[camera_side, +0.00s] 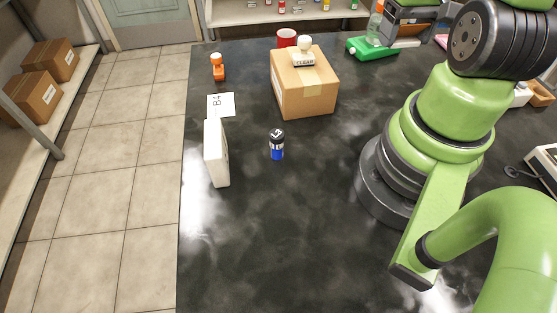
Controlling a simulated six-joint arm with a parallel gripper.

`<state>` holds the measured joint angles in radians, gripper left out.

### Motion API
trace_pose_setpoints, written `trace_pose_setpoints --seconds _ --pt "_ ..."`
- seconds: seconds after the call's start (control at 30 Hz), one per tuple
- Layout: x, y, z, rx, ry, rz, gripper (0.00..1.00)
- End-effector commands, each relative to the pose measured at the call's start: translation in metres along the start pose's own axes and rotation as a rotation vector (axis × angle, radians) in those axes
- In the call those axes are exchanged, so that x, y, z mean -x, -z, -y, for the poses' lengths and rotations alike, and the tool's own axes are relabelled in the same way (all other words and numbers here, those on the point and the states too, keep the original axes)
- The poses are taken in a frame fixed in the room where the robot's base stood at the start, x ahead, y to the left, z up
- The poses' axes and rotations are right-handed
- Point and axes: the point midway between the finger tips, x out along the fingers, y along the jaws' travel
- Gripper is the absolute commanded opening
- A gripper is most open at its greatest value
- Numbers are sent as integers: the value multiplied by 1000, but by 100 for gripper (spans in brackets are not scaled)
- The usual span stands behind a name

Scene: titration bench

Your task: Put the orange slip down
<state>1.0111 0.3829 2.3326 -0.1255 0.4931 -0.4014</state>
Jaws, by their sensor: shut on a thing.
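I see no orange slip in the side view. A white paper slip (221,104) with dark writing, apparently "B4", lies flat on the dark bench (310,245) at the left.
A white upright block (216,155) and a blue vial with a black cap (277,150) stand mid-bench. A cardboard box (303,92) carries a white bottle labelled CLEAR (303,60). A red cup (287,38) and green device (372,49) stand behind. The front bench is clear.

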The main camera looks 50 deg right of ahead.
Motion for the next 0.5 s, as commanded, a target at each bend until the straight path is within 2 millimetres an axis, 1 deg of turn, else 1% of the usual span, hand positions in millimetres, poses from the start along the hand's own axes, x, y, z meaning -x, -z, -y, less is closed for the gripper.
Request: trace_pose_setpoints --seconds 0.03,0.07,0.27,0.37,0.47,0.5 --pt "10 1 0 0 -3 -9 46" --pt "15 1 0 0 -2 -8 46" --pt "13 7 35 201 0 1 46" --pt "13 8 57 328 0 1 46" --pt "13 8 84 484 0 0 46" --pt "13 6 97 557 0 0 46"
